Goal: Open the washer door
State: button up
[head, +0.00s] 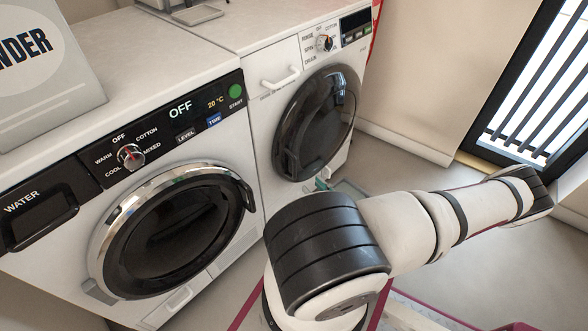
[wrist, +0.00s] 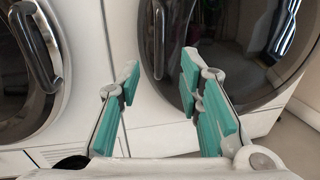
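The right machine, marked RINSE, SPIN and DRAIN, appears to be the washer (head: 262,122). Its round dark door (head: 318,118) looks shut; it also fills the right of the wrist view (wrist: 240,50). A curved door handle (wrist: 158,38) stands upright at the door's left edge in the wrist view. My gripper (wrist: 161,70) is open and empty, its teal fingers spread in front of the machine, with the handle's lower end showing between and beyond the tips. Contact cannot be made out. In the head view only a bit of my gripper (head: 322,184) shows, low by the door.
The left machine (head: 237,160) has a chrome-ringed shut door (head: 165,235), whose handle (wrist: 40,48) shows at left in the wrist view. A grey box (head: 45,75) stands on top. Open floor (head: 400,165) lies right of the washer, before a wall and barred window.

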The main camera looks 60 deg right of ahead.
aim_at(294, 174)
jog(key=b+x, duration=0.2)
jog(key=x, duration=0.9)
grip_shut()
